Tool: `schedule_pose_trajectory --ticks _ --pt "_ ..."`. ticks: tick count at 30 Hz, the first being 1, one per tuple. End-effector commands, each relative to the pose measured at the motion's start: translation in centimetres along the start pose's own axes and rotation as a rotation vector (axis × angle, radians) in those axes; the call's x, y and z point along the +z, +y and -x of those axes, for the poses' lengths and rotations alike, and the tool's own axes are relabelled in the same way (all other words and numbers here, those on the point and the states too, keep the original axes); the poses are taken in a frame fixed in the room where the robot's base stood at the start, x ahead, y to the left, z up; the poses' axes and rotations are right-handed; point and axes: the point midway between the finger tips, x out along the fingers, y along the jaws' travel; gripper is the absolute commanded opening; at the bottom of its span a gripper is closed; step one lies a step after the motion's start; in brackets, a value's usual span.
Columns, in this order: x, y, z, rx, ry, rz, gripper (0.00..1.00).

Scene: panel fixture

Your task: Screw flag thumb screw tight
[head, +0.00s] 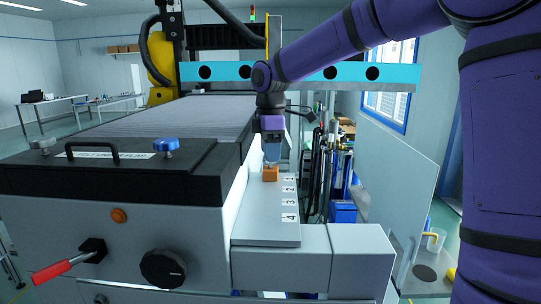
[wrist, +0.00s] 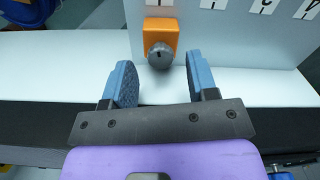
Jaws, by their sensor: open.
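An orange block (head: 270,174) stands on the grey ledge near the number labels. In the wrist view the orange block (wrist: 161,28) carries a dark grey round knob (wrist: 160,56), which looks like the thumb screw; a flag shape on it cannot be made out. My gripper (head: 271,161) points down just above the orange block. In the wrist view my gripper (wrist: 158,70) is open, with one blue finger to each side of the knob and a gap on both sides. Nothing is held. The knob is hidden in the head view.
The grey ledge (head: 265,226) bears several number labels (head: 289,198). The black panel (head: 110,172) to the left has a handle, a blue knob (head: 166,146) and a grey knob (head: 42,146). A red-handled lever (head: 52,272) sticks out at the front left.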

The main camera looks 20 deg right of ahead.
Motion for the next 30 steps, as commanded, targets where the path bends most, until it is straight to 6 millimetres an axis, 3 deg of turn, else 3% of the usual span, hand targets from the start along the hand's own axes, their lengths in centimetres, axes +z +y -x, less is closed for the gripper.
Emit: schedule_pose_trajectory --ticks 6,14,21,30 --pt "0.0 0.0 -1.4 0.000 0.000 0.001 0.53" --pt "0.0 0.0 -1.5 0.000 0.000 0.001 0.53" --pt "0.0 0.0 -1.5 0.000 0.000 0.000 0.04" --pt "-0.1 -0.1 -1.4 0.001 0.000 -0.026 0.04"
